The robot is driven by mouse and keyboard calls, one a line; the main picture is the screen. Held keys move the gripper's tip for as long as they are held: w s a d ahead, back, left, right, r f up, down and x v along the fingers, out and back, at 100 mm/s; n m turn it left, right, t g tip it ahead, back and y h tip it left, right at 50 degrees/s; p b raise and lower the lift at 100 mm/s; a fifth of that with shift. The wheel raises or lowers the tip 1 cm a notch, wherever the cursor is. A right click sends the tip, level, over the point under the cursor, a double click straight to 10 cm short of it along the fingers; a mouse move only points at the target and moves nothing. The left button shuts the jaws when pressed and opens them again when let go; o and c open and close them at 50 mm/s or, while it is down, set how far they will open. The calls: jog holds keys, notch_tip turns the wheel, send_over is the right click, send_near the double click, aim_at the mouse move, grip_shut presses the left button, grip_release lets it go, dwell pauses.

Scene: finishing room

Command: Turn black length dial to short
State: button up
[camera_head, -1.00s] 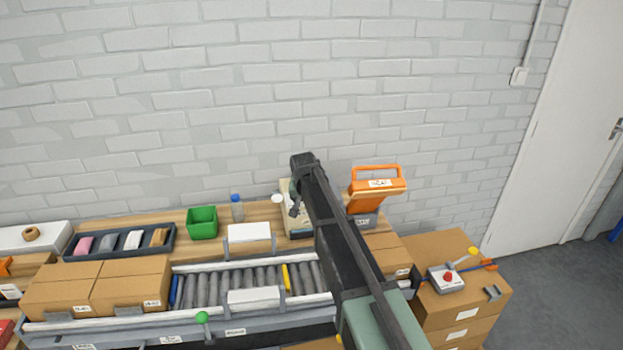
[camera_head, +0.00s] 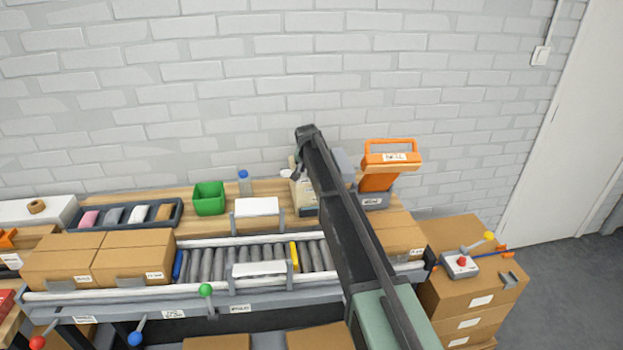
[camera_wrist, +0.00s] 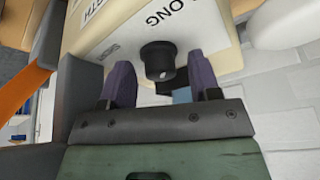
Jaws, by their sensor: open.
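The black length dial (camera_wrist: 158,60) shows in the wrist view on the face of a cream box (camera_wrist: 212,40). A label above it reads "LONG", and part of another word ending in "TH" shows to the left. A small pale mark sits near the dial's lower edge. My gripper (camera_wrist: 163,84) is open, with one purple-grey finger on each side of the dial, apart from it as far as I can tell. In the head view the cream box (camera_head: 303,195) stands on the back bench, partly hidden behind my arm. The dial is hidden there.
An orange-handled device (camera_head: 385,165) stands right of my arm. A green bin (camera_head: 209,198) and a blue-capped bottle (camera_head: 245,184) stand left of the cream box. A roller conveyor (camera_head: 225,263) with cartons (camera_head: 130,262) runs in front. A red-button box (camera_head: 461,265) sits at right.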

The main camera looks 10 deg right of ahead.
jog(key=shift+r, duration=0.1)
jog(key=c, duration=0.9)
jog(key=shift+c, duration=0.2)
jog(key=shift+n, duration=0.3)
jog(key=shift+d+n+y, duration=0.1)
jog(key=shift+n+y, duration=0.5)
jog(key=shift+n, duration=0.7)
jog(key=shift+d+n+y, duration=0.1)
jog(key=shift+n+y, duration=0.5)
jog(key=shift+n, duration=0.7)
jog(key=shift+s, duration=0.1)
jog(key=o, duration=0.9)
jog(key=shift+o, duration=0.2)
